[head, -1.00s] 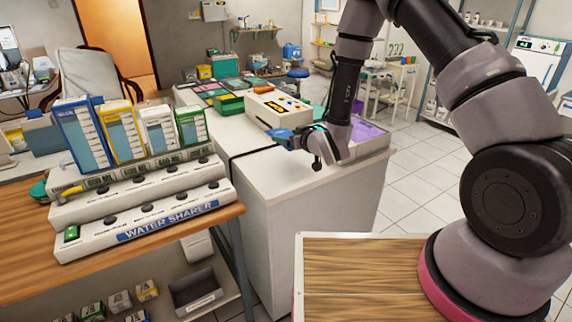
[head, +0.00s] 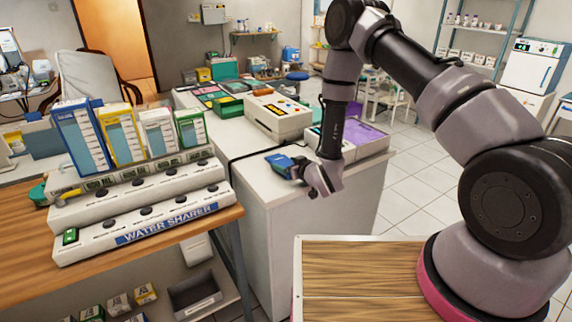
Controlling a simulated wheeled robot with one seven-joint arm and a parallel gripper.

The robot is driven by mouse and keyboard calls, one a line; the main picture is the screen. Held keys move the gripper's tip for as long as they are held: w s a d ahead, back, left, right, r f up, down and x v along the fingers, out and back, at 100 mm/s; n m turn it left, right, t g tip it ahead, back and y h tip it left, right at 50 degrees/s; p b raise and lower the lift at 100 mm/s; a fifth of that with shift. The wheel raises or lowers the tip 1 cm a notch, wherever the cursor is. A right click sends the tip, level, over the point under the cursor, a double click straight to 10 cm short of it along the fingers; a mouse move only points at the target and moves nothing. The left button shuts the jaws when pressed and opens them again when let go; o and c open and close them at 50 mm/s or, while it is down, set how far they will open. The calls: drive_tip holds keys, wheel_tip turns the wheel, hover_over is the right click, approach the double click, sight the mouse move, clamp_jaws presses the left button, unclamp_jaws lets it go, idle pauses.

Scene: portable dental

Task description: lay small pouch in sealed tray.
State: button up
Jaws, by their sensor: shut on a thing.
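My gripper (head: 298,168) is at the near end of the white counter and shut on a small blue pouch (head: 279,160). The pouch sticks out to the left of the jaws, over the counter top. I cannot tell whether it touches the surface. A shallow tray with a purple inside (head: 368,142) and a pale rim lies behind and to the right of my gripper, partly hidden by my forearm. I cannot tell from its look whether it is the sealed tray.
A white device with coloured buttons (head: 279,118) stands behind the pouch. A dark cable crosses the white counter (head: 262,182). Several coloured boxes and trays lie farther back. The stepped Water Shaper unit (head: 150,222) stands on the wooden desk at left.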

drive_tip(key=o, duration=1.3)
drive_tip(key=shift+f, duration=0.1)
drive_tip(key=v, duration=1)
drive_tip(key=shift+s+d+r, duration=0.2)
drive_tip(key=shift+r, duration=0.05)
drive_tip(key=shift+s+d+r, duration=0.25)
drive_tip(key=shift+s+d, duration=0.1)
drive_tip(key=shift+s, duration=0.2)
